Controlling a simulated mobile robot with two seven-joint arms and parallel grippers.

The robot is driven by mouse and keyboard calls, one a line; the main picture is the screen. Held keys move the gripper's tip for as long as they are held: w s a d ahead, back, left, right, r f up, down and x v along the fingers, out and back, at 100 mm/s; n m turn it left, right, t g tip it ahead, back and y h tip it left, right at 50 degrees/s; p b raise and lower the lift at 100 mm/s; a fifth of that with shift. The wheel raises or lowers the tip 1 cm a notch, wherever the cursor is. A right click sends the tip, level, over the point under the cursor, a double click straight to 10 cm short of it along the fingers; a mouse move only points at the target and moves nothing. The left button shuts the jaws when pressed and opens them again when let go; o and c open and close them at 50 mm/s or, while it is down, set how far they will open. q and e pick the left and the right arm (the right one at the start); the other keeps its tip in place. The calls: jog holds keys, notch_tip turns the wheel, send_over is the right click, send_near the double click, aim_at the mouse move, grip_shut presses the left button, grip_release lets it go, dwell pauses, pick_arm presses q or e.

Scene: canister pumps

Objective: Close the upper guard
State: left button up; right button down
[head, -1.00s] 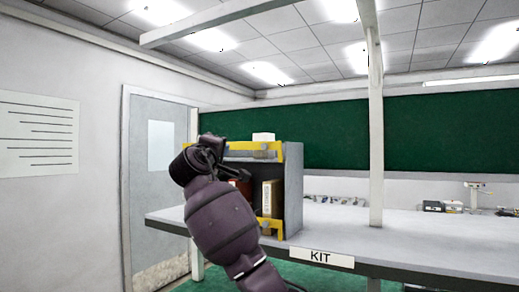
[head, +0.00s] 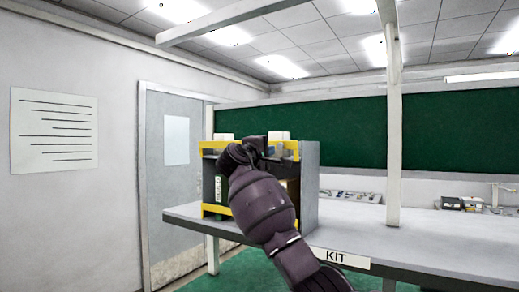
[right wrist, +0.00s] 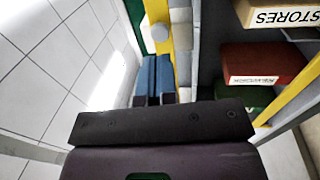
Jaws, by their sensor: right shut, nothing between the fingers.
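A grey cabinet (head: 310,185) with yellow edging stands on the bench. A yellow-edged bar (head: 292,147) runs across its top front and appears to be the upper guard; my right gripper hides its middle, and I cannot tell how far it is open. My right gripper (head: 252,150) is in front of the cabinet's upper part, shut and empty. My left gripper is not in view.
Labelled containers sit inside the cabinet, including a red one (right wrist: 262,62) and a green one (head: 220,190). The grey bench (head: 440,245) bears a KIT sign (head: 340,258). A white post (head: 393,130) rises right of the cabinet. Small items lie at the bench's back.

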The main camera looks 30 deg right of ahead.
aim_at(279, 146)
jog(key=p+x, duration=0.1)
jog(key=x, duration=0.2)
jog(key=shift+w+d+r, duration=0.1)
jog(key=shift+w+d, duration=0.1)
jog(key=shift+d, duration=0.15)
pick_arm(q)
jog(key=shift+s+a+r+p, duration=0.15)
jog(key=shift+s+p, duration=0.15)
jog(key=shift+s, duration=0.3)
pick_arm(e)
jog(key=shift+w+d, duration=0.25)
jog(key=shift+d, duration=0.2)
